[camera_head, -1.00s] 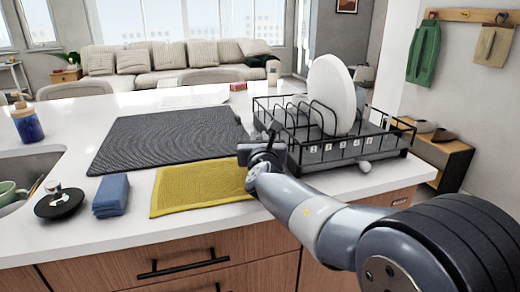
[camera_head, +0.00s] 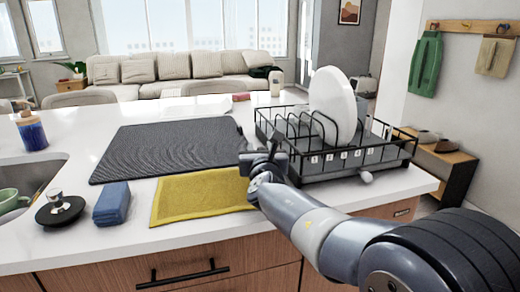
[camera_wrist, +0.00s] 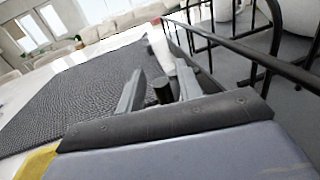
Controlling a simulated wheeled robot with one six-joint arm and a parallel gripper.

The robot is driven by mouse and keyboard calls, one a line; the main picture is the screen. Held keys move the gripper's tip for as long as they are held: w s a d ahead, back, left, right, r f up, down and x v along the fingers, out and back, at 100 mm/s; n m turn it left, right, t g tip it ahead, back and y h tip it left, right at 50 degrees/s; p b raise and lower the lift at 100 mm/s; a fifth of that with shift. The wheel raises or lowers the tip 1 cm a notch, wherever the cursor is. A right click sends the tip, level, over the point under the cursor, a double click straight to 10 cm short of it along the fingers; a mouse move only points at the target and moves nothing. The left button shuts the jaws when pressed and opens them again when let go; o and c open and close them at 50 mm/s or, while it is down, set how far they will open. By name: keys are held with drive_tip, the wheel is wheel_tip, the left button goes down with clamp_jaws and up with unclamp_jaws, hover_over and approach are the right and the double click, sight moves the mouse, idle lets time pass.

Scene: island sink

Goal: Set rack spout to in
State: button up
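The black wire dish rack (camera_head: 400,152) stands on a grey tray at the right end of the counter, with a white plate (camera_head: 332,104) upright in it. A pale round knob (camera_head: 366,177) shows low at its front; I cannot tell whether this is the spout. My gripper (camera_head: 262,158) is beside the rack's left front corner. In the wrist view its two grey fingers (camera_wrist: 160,92) are apart, with a short dark upright cylinder (camera_wrist: 163,90) showing between or just beyond them. I cannot tell what that cylinder belongs to. Rack wires (camera_wrist: 245,48) run close at the right.
A dark ribbed mat (camera_head: 165,148) lies left of the rack, and a yellow cloth (camera_head: 200,196) lies in front of it. A blue sponge (camera_head: 112,204), a black round stopper (camera_head: 60,210) and the sink (camera_head: 30,180) are further left. The counter's front edge is near.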

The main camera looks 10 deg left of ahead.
drive_tip(key=v, duration=1)
drive_tip(key=shift+s, duration=0.4)
drive_tip(key=shift+o, duration=0.3)
